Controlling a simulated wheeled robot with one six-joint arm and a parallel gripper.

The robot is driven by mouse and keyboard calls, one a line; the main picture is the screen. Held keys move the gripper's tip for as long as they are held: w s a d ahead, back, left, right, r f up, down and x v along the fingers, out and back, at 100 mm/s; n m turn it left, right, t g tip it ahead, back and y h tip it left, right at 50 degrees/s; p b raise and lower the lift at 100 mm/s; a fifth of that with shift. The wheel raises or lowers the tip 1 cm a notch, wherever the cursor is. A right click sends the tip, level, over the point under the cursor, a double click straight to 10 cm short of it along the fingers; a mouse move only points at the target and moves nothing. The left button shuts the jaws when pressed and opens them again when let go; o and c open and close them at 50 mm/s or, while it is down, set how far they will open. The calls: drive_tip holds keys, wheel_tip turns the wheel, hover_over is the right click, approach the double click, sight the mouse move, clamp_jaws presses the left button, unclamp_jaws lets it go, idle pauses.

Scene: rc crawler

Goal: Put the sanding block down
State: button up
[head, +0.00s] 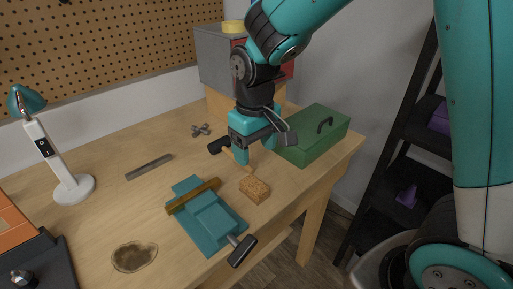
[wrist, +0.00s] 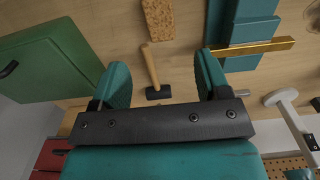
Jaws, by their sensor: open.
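The sanding block (head: 255,189), a speckled tan cork-like block, lies on the workbench near its front edge, just right of the teal vise (head: 208,222). It also shows at the top of the wrist view (wrist: 158,18), partly cut off by the frame edge. My gripper (head: 245,160) is open and empty above the bench, a little behind the block and apart from it. In the wrist view my two teal fingers (wrist: 160,78) stand wide apart, with a hammer (wrist: 150,62) showing between them and no block in them.
The hammer lies on the bench under my gripper. A green toolbox (head: 318,137) stands close on the right and a grey cabinet (head: 218,62) behind.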

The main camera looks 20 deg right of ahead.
sight(255, 183)
drive_tip(key=s+a+r+n+y, duration=0.1)
drive_tip(key=s+r, duration=0.3)
drive_tip(key=s, duration=0.5)
drive_tip(key=s+a+r+n+y, duration=0.2)
drive_tip(key=s+a+r+y, duration=0.1)
drive_tip(key=s, duration=0.6)
drive_tip(key=shift+s+a+r, duration=0.15)
drive_tip(key=shift+a+r, duration=0.2)
drive_tip(key=shift+r, duration=0.55)
